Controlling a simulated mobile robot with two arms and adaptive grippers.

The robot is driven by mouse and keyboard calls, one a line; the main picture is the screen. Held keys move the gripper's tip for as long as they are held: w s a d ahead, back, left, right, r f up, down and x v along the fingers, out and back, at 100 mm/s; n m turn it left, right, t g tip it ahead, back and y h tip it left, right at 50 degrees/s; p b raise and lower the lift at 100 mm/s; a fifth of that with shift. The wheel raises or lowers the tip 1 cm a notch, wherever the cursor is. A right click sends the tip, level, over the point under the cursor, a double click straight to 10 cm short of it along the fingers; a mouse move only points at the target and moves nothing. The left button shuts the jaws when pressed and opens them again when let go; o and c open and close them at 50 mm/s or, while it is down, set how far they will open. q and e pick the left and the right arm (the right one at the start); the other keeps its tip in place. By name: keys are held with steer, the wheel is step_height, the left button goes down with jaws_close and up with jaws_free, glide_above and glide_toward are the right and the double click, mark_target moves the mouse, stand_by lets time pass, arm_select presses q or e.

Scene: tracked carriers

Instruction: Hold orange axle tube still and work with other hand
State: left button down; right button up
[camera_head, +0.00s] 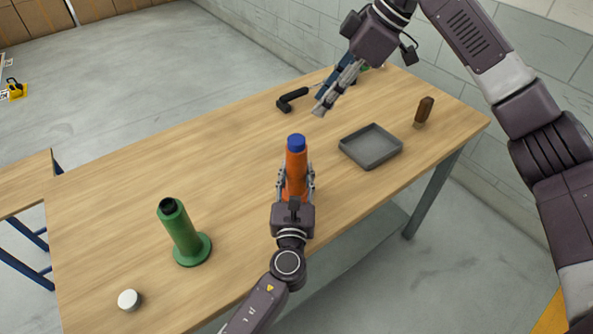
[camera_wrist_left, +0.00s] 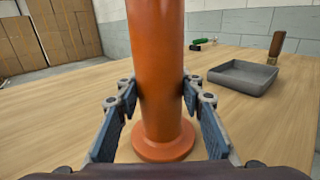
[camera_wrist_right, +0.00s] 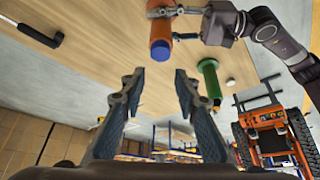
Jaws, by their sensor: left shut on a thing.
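The orange axle tube (camera_head: 296,175) stands upright on the table, with a blue cap (camera_head: 297,142) on its top. My left gripper (camera_head: 297,174) is shut around the tube; in the left wrist view the tube (camera_wrist_left: 157,70) stands between the fingers, its flanged foot on the wood. My right gripper (camera_head: 322,106) is raised above the table, beyond the tube and to its right. In the right wrist view its fingers (camera_wrist_right: 155,88) are apart with nothing between them, and the blue cap (camera_wrist_right: 160,50) shows beyond them.
A green flanged tube (camera_head: 180,232) and a white round cap (camera_head: 129,299) stand at the left. A grey tray (camera_head: 371,147), a brown-handled brush (camera_head: 424,111) and a black angled tool (camera_head: 291,99) are on the right part of the table (camera_head: 130,190). The table's middle left is clear.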

steer(key=o, duration=0.4)
steer(key=shift+a+f, duration=0.1)
steer(key=shift+a, duration=0.2)
steer(key=shift+o, duration=0.2)
steer(key=g+h, duration=0.2)
steer(key=h, duration=0.1)
glide_above(296, 139)
steer(key=s, duration=0.2)
steer(key=shift+w+d+f+m, duration=0.1)
steer(key=shift+w+f+m, duration=0.1)
steer(key=shift+f, duration=0.25)
steer(key=shift+w+f+m, duration=0.1)
steer(key=shift+f+m, duration=0.1)
steer(key=shift+f, duration=0.2)
steer(key=shift+a+h, duration=0.25)
steer(key=shift+h, duration=0.05)
steer(key=shift+w+d+f+m+t+h, duration=0.15)
steer(key=shift+w+f+m+h, duration=0.15)
steer(key=shift+f, duration=1.05)
steer(key=shift+w+f+m+t+h, duration=0.2)
steer(key=shift+f+m+h, duration=0.25)
steer(key=shift+f, duration=0.9)
steer(key=shift+w+d+f+m+t+h, duration=0.15)
steer(key=shift+w+f+m+h, duration=0.15)
steer(key=shift+f, duration=1.05)
steer(key=shift+a, duration=0.1)
steer(key=shift+c, duration=0.4)
